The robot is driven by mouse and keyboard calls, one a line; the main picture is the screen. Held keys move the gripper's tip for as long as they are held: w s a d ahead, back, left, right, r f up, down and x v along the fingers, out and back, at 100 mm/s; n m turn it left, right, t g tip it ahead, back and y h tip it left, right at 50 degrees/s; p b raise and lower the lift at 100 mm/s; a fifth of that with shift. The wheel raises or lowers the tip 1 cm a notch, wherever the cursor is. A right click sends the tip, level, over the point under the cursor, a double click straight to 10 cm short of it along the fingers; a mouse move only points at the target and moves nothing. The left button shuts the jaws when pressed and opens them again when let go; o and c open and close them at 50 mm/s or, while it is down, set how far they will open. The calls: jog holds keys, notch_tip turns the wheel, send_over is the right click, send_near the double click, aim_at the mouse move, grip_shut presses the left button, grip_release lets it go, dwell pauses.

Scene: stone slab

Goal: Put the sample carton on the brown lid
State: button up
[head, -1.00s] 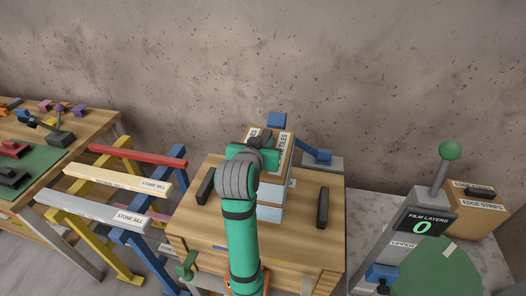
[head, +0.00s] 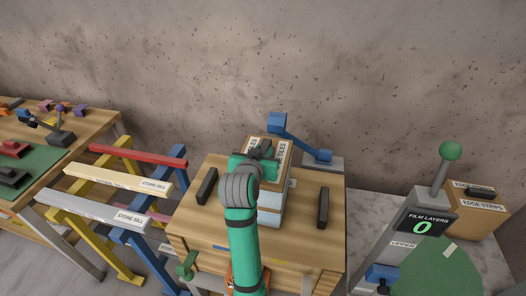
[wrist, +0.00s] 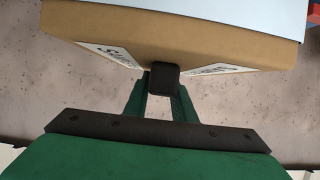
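Below the carton, a thin edge of the brown lid (head: 271,208) shows on a pale box. My arm hides much of both. I cannot tell whether carton and lid touch.
Dark bars (head: 323,208) stand on the bench (head: 310,240) either side of the stack. A blue lever (head: 297,136) is close behind it. Trestles with sills (head: 120,178) are left; a green-knobbed lever machine (head: 420,225) and an edge strips box (head: 475,205) are right.

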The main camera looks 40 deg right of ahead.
jog(key=o, duration=0.4)
jog(key=shift+r, duration=0.15)
jog(key=v, duration=1.2)
jog(key=shift+a, duration=0.1)
